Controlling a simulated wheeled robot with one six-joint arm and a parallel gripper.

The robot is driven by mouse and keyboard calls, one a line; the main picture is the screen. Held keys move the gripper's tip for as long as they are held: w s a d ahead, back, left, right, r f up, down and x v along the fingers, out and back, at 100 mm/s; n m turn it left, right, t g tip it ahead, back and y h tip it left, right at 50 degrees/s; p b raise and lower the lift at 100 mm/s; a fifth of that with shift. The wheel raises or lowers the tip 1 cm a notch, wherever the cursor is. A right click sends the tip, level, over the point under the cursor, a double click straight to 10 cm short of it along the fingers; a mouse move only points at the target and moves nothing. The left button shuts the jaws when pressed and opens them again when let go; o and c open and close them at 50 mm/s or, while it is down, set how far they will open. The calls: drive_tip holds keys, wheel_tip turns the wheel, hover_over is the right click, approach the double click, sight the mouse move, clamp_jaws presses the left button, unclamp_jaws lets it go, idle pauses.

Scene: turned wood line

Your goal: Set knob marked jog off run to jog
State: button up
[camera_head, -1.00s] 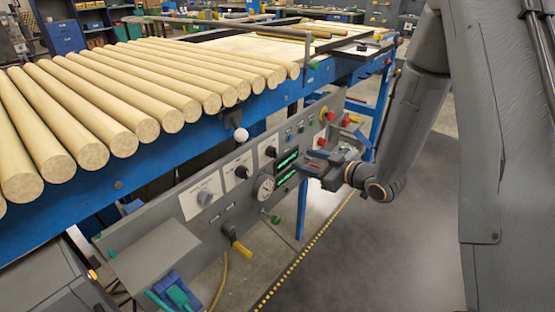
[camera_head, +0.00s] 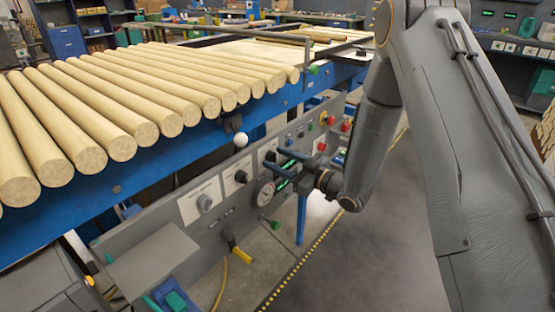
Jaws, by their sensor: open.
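The control panel (camera_head: 222,212) hangs under the blue conveyor and carries a row of knobs on white plates. A grey knob (camera_head: 204,203) is at the left, a black knob (camera_head: 241,176) is in the middle, and another black knob (camera_head: 270,156) is at the right. The lettering is too small to read, so I cannot tell which is marked jog off run or where it points. My gripper (camera_head: 280,163) is open and empty, its fingers towards the panel beside the right black knob. I cannot tell whether they touch anything. The gripper partly hides the green displays.
A round gauge (camera_head: 263,192) sits below the knobs. A white ball (camera_head: 241,139) sticks out above them. Red buttons (camera_head: 321,146) are farther right. A yellow-handled valve (camera_head: 241,255) hangs below. Wooden rods (camera_head: 110,120) lie on the conveyor above. The floor in front is free.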

drive_tip(key=shift+w+a, duration=0.1)
drive_tip(key=c, duration=1.1)
drive_tip(key=shift+o, duration=0.2)
drive_tip(key=shift+n, duration=0.4)
drive_tip(key=shift+n+b, duration=1.25)
drive_tip(key=shift+n, duration=2.75)
